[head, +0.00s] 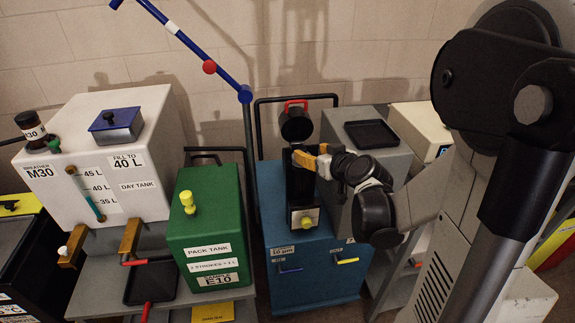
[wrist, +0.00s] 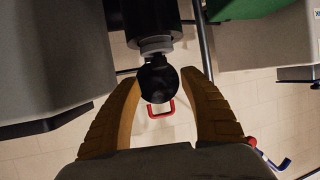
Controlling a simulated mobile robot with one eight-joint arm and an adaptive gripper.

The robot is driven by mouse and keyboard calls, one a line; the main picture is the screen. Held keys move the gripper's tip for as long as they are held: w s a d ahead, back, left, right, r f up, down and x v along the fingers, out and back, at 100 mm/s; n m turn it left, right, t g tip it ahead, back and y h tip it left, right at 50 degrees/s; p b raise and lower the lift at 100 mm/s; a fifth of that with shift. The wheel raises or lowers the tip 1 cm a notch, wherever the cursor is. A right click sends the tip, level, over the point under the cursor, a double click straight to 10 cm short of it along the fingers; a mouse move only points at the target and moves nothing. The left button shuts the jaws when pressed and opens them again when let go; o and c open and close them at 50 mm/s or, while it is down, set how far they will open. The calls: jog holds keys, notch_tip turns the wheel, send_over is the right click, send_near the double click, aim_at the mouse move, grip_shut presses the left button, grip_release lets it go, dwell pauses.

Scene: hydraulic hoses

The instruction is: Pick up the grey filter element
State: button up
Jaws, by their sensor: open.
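The blue filter cart (head: 318,262) stands right of centre in the head view, with an upright black filter housing (head: 301,186) on its front. A black cap (head: 296,124) with a red handle (head: 296,104) shows just above and behind the housing. My gripper (head: 310,160) is open at the housing's top. In the wrist view the open fingers (wrist: 160,82) lie on either side of a round black part, with no clear grip. A grey stepped ring (wrist: 156,45) shows at the end of the black housing; I cannot tell whether it is the grey filter element. No other candidate is clear.
A green pack tank (head: 208,228) stands left of the cart, and a white day tank (head: 110,165) further left. A grey cabinet with a black tray (head: 371,133) is close on the right.

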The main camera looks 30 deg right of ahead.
aim_at(304, 151)
jog(key=shift+x, duration=1)
jog(key=b+x, duration=0.1)
jog(key=x, duration=0.1)
jog(key=b+x, duration=0.1)
jog(key=x, duration=0.2)
jog(key=shift+f+b, duration=0.3)
jog(key=shift+f, duration=0.1)
jog(key=shift+r, duration=0.1)
grip_shut()
